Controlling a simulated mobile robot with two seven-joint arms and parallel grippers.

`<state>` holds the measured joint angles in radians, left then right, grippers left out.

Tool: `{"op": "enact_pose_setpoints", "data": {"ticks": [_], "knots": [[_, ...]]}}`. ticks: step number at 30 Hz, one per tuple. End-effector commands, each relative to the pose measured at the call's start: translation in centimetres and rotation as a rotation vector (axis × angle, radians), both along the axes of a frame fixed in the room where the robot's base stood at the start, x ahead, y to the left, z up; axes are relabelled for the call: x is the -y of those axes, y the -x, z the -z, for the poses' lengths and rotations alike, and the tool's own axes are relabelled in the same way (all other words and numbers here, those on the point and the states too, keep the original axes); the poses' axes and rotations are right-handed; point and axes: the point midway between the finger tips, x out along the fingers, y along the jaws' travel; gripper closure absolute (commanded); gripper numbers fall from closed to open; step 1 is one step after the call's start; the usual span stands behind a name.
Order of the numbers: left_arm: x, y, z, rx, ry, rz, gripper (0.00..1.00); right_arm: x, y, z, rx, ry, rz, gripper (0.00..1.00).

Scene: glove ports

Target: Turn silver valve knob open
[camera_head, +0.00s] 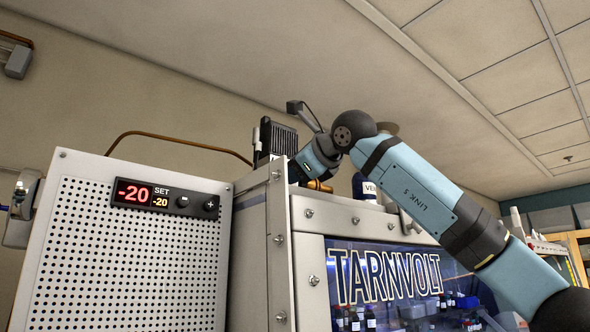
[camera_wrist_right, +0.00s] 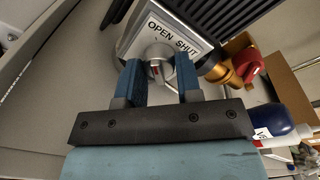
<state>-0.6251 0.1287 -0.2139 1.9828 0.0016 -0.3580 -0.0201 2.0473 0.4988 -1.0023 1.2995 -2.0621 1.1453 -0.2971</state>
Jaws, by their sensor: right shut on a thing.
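The silver valve knob (camera_wrist_right: 157,54) shows in the right wrist view, below a white label (camera_wrist_right: 173,36) reading OPEN and SHUT. The knob has a small red mark, partly hidden by the fingers. My right gripper (camera_wrist_right: 161,68) has its two blue fingers on either side of the knob and is shut on it. In the head view, my right arm reaches over the top of the cabinet, and its fingertips and the knob are hidden there. My left gripper is not in view.
A red knob on a brass fitting (camera_wrist_right: 249,66) and a dark blue bottle (camera_wrist_right: 283,121) stand to the right in the wrist view. A black finned block (camera_head: 279,140) stands behind the cabinet's top edge. A perforated panel with a red display (camera_head: 134,193) is at left.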

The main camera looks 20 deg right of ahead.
Motion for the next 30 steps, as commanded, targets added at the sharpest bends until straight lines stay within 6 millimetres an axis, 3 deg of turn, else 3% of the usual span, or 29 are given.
{"op": "enact_pose_setpoints", "data": {"ticks": [2,3,6,17,20,30], "knots": [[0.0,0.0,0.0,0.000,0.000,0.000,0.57,0.0,0.0,-0.1,0.001,0.000,0.000,0.91],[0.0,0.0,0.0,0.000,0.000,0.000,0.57,0.0,0.0,-0.1,0.001,0.000,0.000,0.63],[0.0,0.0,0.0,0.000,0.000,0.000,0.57,0.0,0.0,-0.1,0.001,0.000,0.001,0.42],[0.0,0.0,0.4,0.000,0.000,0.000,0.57,0.2,0.5,0.0,0.001,-0.001,0.000,0.42],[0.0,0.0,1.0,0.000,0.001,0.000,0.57,0.7,1.8,0.0,0.002,-0.001,0.001,0.42],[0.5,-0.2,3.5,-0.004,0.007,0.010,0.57,3.2,8.9,-0.8,0.004,-0.002,0.000,0.42]]}}
